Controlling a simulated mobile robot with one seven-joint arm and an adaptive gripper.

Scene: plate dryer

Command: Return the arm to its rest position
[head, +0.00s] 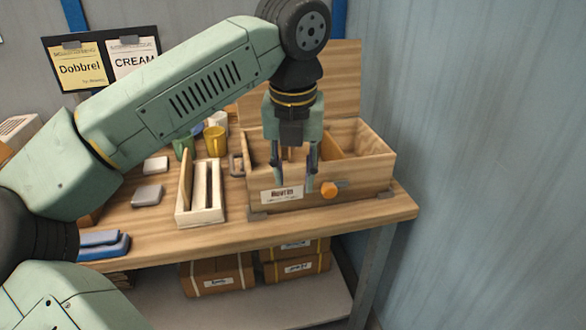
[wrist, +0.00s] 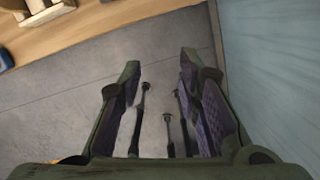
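My arm reaches from the left across the head view, over the workbench. My gripper (head: 295,180) points down in front of the wooden box (head: 355,190) at the bench's right end. Its two fingers are apart with nothing between them. In the wrist view my gripper (wrist: 158,70) shows both fingers spread, with grey floor beyond. A narrow wooden rack (head: 199,216) stands left of the box. A thin upright wooden-coloured piece stands in its left side.
A yellow cup (head: 215,141) and a green cup (head: 183,146) stand behind the rack. Grey blocks (head: 147,195) and a blue item (head: 104,244) lie to the left. Cardboard boxes (head: 217,273) sit on the lower shelf. A blue-grey wall (head: 480,150) bounds the right. Floor in front is clear.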

